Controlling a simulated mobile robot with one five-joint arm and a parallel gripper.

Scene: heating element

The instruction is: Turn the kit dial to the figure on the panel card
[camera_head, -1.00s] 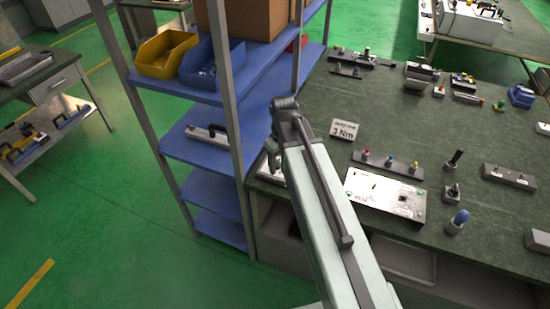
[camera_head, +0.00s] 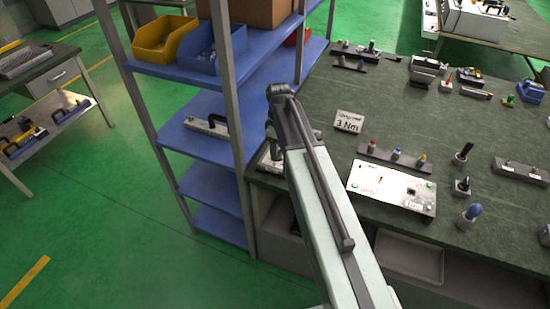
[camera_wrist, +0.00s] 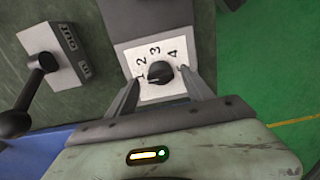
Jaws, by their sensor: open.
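In the wrist view the kit dial (camera_wrist: 159,72) is a round black knob on a white plate (camera_wrist: 150,94) with the figures 2, 3 and 4 around it and a mark like a 1 at the left. Its pointer looks turned to the left, but is too small to read surely. My gripper (camera_wrist: 160,75) is open, with one finger on each side of the dial; I cannot tell whether they touch it. My arm hides the dial there.
In the wrist view a grey block (camera_wrist: 58,50) with a black ball-ended lever (camera_wrist: 15,122) stands left of the dial. In the head view a blue shelf rack (camera_head: 190,145) stands left of the bench (camera_head: 330,160). A white panel (camera_head: 390,188) lies right of my arm.

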